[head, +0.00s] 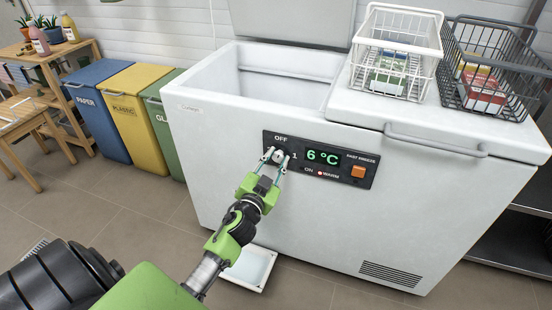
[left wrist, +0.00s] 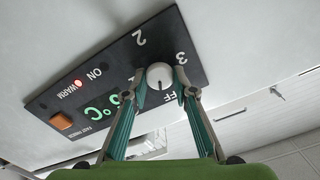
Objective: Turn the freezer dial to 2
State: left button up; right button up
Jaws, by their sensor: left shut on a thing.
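The freezer's dial (left wrist: 160,75) is a round white knob on a dark control panel (head: 320,173). It also shows in the head view (head: 279,156), partly covered by my fingers. My left gripper (head: 274,157) is shut on the dial, one finger on each side. In the left wrist view, 2, 3 and part of OFF show around the dial. The display (head: 323,158) reads 6 °C and the WARM lamp (head: 320,173) is red. My right gripper is not in view.
An orange switch (head: 358,171) is on the panel's right. The chest freezer (head: 400,225) has its left lid (head: 290,20) raised. White (head: 397,50) and dark (head: 490,70) wire baskets stand on its right side. Bins (head: 97,105) stand at left. A white tray (head: 250,268) lies on the floor.

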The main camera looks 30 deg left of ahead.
pick_arm(q)
jog(key=m, duration=0.4)
jog(key=shift+d+m+p, duration=0.1)
jog(key=shift+m+p, duration=0.2)
jog(key=shift+m, duration=0.1)
jog(key=m, duration=0.5)
jog(key=shift+f, duration=0.1)
jog(key=m, duration=0.4)
jog(key=shift+f+m+p, duration=0.1)
jog(key=shift+m+p, duration=0.2)
jog(key=shift+m, duration=1.6)
jog(key=m, duration=0.2)
jog(key=shift+m, duration=0.3)
jog(key=shift+m+p, duration=0.35)
jog(key=shift+m, duration=0.65)
jog(key=m, duration=0.3)
jog(key=shift+f+p, duration=0.1)
jog(key=shift+p, duration=0.3)
jog(key=m+p, duration=0.1)
jog(key=m, duration=0.3)
jog(key=shift+f+m+p, duration=0.1)
jog(key=shift+m+p, duration=0.3)
jog(key=shift+m, duration=0.6)
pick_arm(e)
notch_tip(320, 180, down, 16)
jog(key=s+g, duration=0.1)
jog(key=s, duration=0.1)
